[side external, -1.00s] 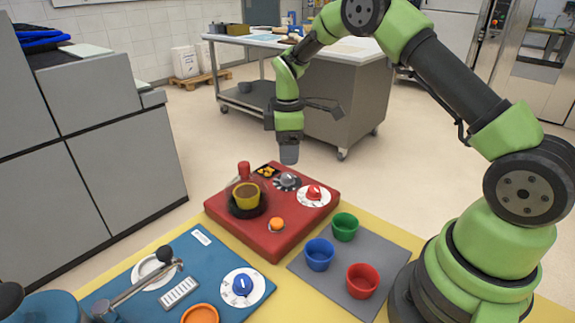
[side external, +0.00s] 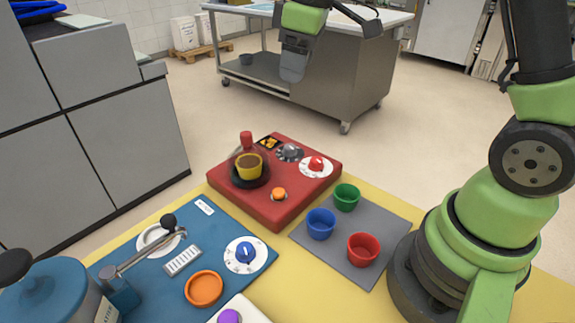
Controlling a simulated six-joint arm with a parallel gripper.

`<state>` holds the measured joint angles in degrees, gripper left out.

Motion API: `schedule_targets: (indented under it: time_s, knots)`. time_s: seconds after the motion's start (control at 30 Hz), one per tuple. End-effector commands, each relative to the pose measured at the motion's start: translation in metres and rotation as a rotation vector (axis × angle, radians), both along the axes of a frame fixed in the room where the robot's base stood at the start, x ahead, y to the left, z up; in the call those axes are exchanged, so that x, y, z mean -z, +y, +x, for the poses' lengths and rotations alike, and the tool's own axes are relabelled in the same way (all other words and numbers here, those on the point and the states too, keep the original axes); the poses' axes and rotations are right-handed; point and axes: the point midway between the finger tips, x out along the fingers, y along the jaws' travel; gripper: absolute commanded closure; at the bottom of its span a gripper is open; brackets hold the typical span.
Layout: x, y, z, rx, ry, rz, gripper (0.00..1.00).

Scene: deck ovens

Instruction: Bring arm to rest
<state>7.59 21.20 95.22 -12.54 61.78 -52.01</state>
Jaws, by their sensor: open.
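My gripper (side external: 293,75) is at the top middle of the side external view, high above the red panel. It points down and holds nothing that I can see. The gap between its fingers is hard to make out from this angle. Much of my arm is above the picture's edge; its green base stands at the right on the yellow table (side external: 385,298).
A red panel (side external: 276,216) bears a yellow cup (side external: 249,164), knobs and an orange button. Green (side external: 346,197), blue (side external: 320,223) and red (side external: 363,249) cups stand on a grey mat (side external: 393,214). A blue panel (side external: 213,227) with a lever lies left. A steel cart stands behind.

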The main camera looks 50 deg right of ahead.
Motion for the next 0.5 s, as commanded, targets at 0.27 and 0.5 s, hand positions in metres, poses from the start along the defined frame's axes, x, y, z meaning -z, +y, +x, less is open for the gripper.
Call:
schedule_targets:
  time_s: [0.27, 0.5]
  knots:
    - [-0.065, 0.037, -0.089, 0.340, -0.186, 0.158, 0.39]
    - [-0.071, 0.056, -0.162, 0.597, -0.293, 0.345, 0.39]
